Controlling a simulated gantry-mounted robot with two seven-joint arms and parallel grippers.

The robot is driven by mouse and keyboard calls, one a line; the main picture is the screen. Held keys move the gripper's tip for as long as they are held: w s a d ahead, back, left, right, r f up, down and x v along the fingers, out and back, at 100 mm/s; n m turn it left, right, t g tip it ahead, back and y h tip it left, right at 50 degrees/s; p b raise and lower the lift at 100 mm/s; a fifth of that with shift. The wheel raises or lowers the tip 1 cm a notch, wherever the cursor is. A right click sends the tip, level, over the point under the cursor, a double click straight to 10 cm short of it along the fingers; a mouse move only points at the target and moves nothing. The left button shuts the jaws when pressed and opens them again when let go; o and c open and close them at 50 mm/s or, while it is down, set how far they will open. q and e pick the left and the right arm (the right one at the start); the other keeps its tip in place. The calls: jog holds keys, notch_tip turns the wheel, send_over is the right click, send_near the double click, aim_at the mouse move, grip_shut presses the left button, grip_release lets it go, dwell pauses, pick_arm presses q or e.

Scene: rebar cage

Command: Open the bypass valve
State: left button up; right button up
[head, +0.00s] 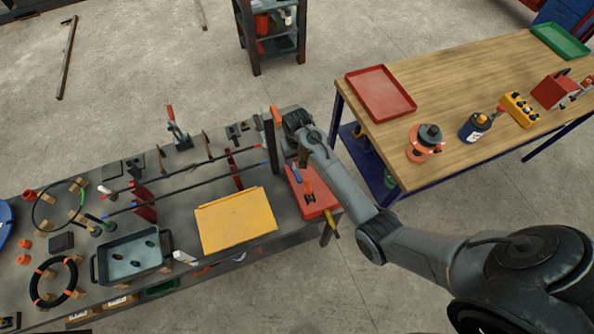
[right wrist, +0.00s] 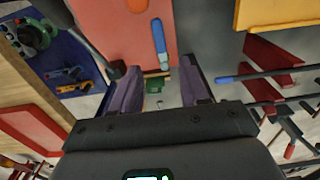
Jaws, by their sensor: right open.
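I cannot surely make out a bypass valve in either view. An orange-red lever-like piece (head: 276,115) sits at the top of a dark post (head: 270,145) at the bench's right end, just left of my right wrist. My right gripper (right wrist: 160,72) is open and points down, with nothing between its fingers. It hovers by the far edge of a red tray (head: 319,207), which also shows in the right wrist view (right wrist: 110,30). A blue-handled item (right wrist: 159,42) lies on the tray, just ahead of the fingertips. My left gripper is not in view.
The grey bench (head: 180,165) holds a yellow tray (head: 236,220), a grey bin (head: 132,255), long bars and clamps. A wooden table (head: 450,110) stands to the right, with a red tray (head: 380,93) and several fixtures. Bare floor lies between them.

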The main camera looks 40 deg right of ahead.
aim_at(297, 174)
notch_tip(297, 174, down, 9)
jog(key=shift+f, duration=0.15)
dwell(0.4)
grip_shut()
